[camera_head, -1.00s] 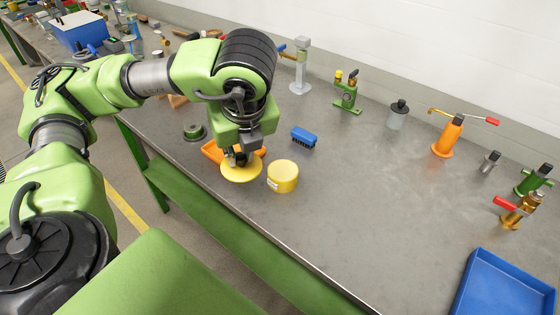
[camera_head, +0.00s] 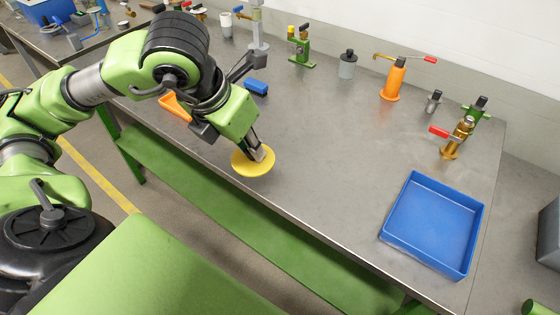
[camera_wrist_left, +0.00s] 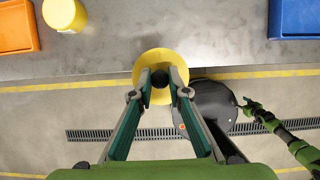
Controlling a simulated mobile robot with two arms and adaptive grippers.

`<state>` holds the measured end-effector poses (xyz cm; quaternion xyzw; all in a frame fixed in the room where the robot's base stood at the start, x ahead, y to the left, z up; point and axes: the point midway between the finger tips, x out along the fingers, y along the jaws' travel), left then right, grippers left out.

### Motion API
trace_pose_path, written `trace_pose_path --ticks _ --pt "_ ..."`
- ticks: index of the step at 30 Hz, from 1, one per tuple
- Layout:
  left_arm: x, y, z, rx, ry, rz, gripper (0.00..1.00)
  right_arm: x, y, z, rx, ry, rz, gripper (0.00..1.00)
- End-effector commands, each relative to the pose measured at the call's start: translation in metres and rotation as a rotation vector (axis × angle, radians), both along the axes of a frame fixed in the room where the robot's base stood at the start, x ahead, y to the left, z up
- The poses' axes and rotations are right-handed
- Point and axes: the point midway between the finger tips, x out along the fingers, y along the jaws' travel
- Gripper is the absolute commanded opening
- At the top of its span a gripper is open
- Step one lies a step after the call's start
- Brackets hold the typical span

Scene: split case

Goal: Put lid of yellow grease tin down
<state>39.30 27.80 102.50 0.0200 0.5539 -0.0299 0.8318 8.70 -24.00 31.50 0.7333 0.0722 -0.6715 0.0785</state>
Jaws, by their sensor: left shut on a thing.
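The lid of the yellow grease tin (camera_head: 252,162) is a round, flat yellow disc. My left gripper (camera_head: 258,153) is shut on it near its middle, at the front edge of the bench. In the left wrist view the lid (camera_wrist_left: 160,56) lies beyond the fingertips and overlaps the bench edge. I cannot tell whether it touches the bench top. The yellow grease tin (camera_wrist_left: 64,15) stands on the bench at the upper left of the wrist view. In the head view my left arm hides it. My right arm seems to show small at the wrist view's right; its jaws are unclear.
A blue tray (camera_head: 400,240) stands on the bench at the right. An orange tray (camera_head: 175,107) is partly hidden behind my left arm. The bench between lid and blue tray is clear.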

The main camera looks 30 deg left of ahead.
Motion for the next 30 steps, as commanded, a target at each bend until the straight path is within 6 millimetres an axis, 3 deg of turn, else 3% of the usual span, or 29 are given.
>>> trace_pose_path --ticks 11,16,27,30 --pt "0.077 0.027 -0.034 -0.001 0.005 -0.004 0.01 0.003 0.012 0.022 0.014 -0.005 0.003 0.54" --pt "0.104 0.036 -0.066 0.001 0.006 -0.005 0.01 0.004 0.010 0.028 0.011 -0.007 0.003 0.54" --pt "0.130 0.045 -0.100 0.002 0.003 -0.006 0.01 0.004 0.002 0.035 0.002 -0.007 0.001 0.54" --pt "0.128 0.045 -0.115 0.003 0.007 -0.008 0.01 0.003 0.002 0.044 0.002 -0.006 0.001 0.54"
